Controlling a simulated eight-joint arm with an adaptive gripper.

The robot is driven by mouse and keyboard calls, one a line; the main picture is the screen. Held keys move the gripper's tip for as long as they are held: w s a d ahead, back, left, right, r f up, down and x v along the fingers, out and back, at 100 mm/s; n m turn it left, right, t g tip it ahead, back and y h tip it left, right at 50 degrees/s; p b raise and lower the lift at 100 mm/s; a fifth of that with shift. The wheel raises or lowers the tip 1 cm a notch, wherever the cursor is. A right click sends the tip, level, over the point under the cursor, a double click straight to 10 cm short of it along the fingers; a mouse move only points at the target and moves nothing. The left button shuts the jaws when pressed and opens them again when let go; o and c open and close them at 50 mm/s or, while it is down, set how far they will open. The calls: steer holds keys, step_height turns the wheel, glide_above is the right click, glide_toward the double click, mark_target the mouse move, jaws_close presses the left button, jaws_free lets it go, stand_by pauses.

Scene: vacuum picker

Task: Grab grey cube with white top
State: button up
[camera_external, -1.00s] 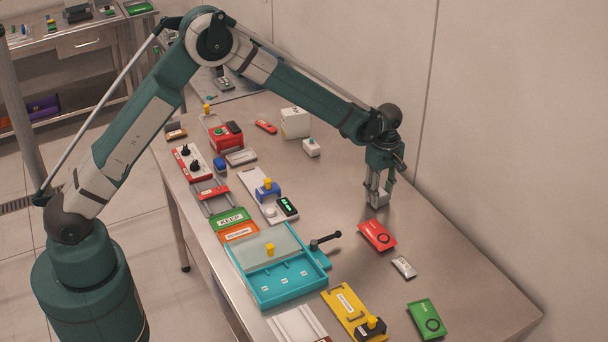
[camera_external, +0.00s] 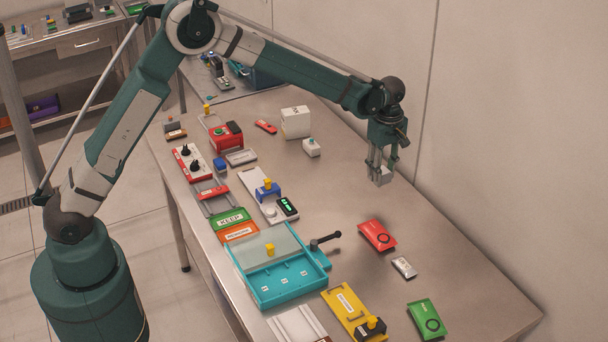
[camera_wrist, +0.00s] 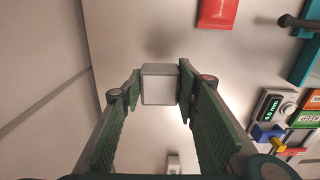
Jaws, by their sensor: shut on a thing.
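The grey cube with a white top (camera_external: 382,177) is between the fingers of my gripper (camera_external: 380,170) in the external view, held above the table on its right side. In the wrist view the cube (camera_wrist: 159,85) sits between the two green-padded fingertips of my gripper (camera_wrist: 158,88), its pale face towards the camera. My gripper is shut on it. The fingers hide parts of the cube's sides.
A red packet (camera_external: 377,235), a small white packet (camera_external: 404,267) and a green packet (camera_external: 427,319) lie to the front right. A teal tray (camera_external: 262,285) with a black handle stands left of them. White boxes (camera_external: 296,122) stand behind. The table under the cube is clear.

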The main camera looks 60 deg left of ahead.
steer(key=shift+r, duration=0.45)
